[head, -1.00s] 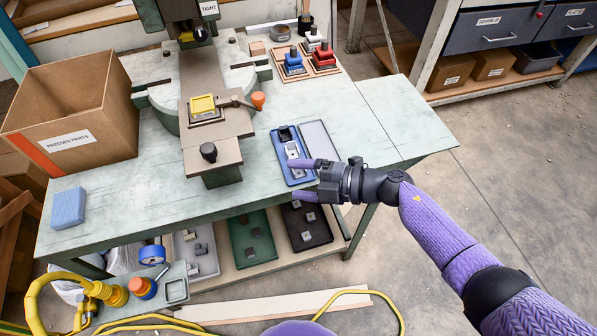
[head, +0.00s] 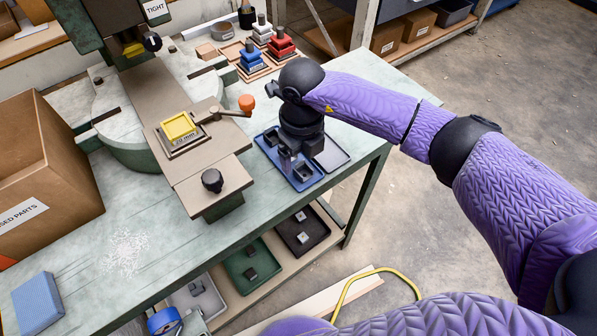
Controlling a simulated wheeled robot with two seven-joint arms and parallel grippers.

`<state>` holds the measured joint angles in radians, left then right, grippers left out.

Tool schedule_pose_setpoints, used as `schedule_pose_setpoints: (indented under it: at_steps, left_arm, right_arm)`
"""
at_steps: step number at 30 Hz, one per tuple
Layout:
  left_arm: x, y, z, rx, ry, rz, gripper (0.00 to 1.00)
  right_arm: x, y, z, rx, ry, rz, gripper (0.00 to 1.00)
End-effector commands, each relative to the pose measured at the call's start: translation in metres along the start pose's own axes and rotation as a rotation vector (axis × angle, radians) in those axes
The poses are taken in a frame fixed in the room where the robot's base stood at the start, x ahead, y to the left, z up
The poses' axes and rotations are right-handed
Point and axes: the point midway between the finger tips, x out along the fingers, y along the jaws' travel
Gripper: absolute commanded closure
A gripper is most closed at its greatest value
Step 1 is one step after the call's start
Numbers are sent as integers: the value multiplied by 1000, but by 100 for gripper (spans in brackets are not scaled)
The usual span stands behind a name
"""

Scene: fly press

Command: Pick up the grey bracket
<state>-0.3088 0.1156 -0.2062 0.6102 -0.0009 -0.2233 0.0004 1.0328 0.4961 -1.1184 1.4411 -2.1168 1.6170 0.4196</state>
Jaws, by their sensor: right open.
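A blue tray (head: 312,182) lies on the bench near its front right edge. My right gripper (head: 292,167) points down over this tray, its fingers low among the parts and open. A small grey part (head: 304,171), which looks like the grey bracket, shows at the near end of the tray, close beside the fingers. The wrist hides much of the tray, so I cannot tell whether the fingers touch the part. My left gripper is not in view.
A grey tray (head: 333,155) lies right beside the blue one. The press with a yellow part (head: 178,126) and an orange-knobbed lever (head: 246,103) stands to the left. Coloured fixtures (head: 281,45) stand behind. A cardboard box (head: 45,170) and blue block (head: 37,300) are at left.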

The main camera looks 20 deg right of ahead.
Motion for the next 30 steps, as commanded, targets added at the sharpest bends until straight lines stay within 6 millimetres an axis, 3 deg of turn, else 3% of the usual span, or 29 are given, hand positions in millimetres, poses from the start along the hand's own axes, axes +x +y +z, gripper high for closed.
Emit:
schedule_pose_setpoints:
  at_steps: [1, 4, 7, 12, 24, 30]
  left_arm:
    - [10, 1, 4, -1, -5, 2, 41]
    - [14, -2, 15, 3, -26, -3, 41]
    - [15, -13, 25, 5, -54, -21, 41]
    - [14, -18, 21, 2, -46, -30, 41]
    - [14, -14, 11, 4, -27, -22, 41]
    - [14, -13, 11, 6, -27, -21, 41]
  right_arm:
    - [17, -1, 2, 2, 5, 3, 15]
    - [32, -2, 2, 1, 4, 3, 15]
    - [38, -2, 3, 0, 1, 3, 15]
    - [36, -2, 3, 0, 0, 3, 15]
    - [36, -2, 3, 0, 0, 3, 98]
    - [36, -2, 3, 0, 0, 3, 100]
